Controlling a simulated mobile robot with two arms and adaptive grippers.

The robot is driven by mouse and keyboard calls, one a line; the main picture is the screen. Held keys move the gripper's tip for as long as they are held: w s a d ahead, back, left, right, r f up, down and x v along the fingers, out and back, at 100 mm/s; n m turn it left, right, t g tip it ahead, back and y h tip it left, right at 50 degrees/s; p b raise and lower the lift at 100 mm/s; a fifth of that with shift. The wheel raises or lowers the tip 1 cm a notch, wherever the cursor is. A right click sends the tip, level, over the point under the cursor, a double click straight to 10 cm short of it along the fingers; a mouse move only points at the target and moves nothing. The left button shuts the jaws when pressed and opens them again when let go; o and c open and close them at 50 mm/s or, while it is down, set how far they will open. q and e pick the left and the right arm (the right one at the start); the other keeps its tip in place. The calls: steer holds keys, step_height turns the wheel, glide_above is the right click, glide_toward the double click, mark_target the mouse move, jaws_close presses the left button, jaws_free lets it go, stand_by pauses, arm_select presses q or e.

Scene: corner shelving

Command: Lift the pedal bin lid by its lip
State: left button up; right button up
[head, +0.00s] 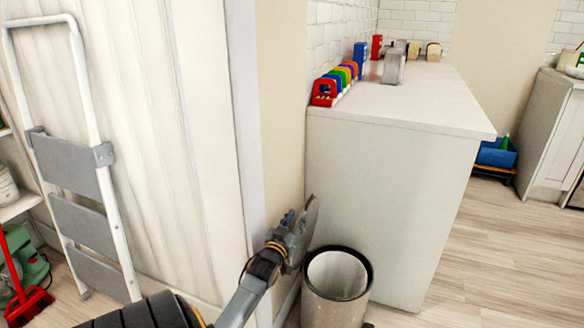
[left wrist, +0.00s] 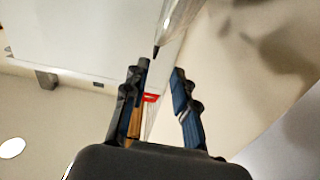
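The pedal bin (head: 364,266) stands on the floor beside the counter end, with its dark-rimmed mouth uncovered. Its grey lid (head: 309,213) stands steeply raised at the bin's left side, seen nearly edge-on. My left gripper (head: 290,228) is at the lid's left face and hides part of it. In the left wrist view the two fingers (left wrist: 164,100) are apart, with a thin greyish edge, apparently the lid (left wrist: 178,22), running between them. I cannot tell whether the fingers touch it. My right gripper is out of view.
A white counter (head: 400,115) stands behind the bin, bearing a row of coloured items (head: 340,78). A folding step ladder (head: 75,170) leans at the left. A red broom (head: 28,303) is at lower left. Open wooden floor (head: 480,270) lies to the right.

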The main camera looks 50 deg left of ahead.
arm_select(q)
steer(key=shift+v, duration=1.45)
